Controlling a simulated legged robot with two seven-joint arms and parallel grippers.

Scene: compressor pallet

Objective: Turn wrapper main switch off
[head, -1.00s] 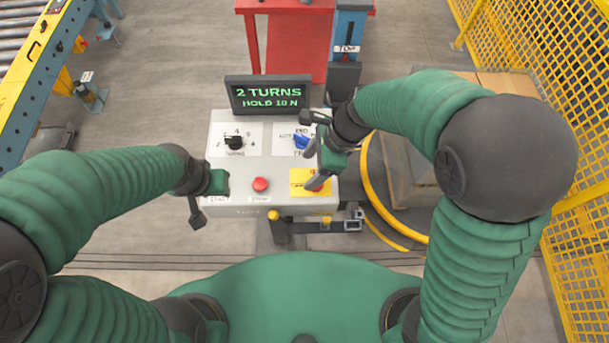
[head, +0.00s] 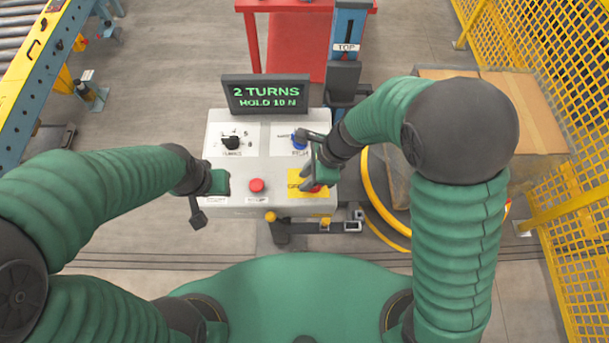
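The control panel (head: 275,168) stands in front of me. A yellow plate (head: 295,191) at its lower right carries a red switch (head: 318,188), partly hidden by my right gripper; its setting cannot be read. My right gripper (head: 308,157) is over the panel's right side with its fingers apart, one near a blue knob (head: 299,144) and the other over the yellow plate. I cannot tell whether it touches the switch. My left gripper (head: 201,206) hangs at the panel's left edge, holding nothing visible; its finger gap is unclear.
A display (head: 266,95) reading "2 TURNS" stands behind the panel. A black selector (head: 231,143) and a red button (head: 257,186) are on the panel's left half. A yellow mesh fence (head: 545,70) and cardboard boxes (head: 535,110) are at right, a conveyor (head: 35,60) at left.

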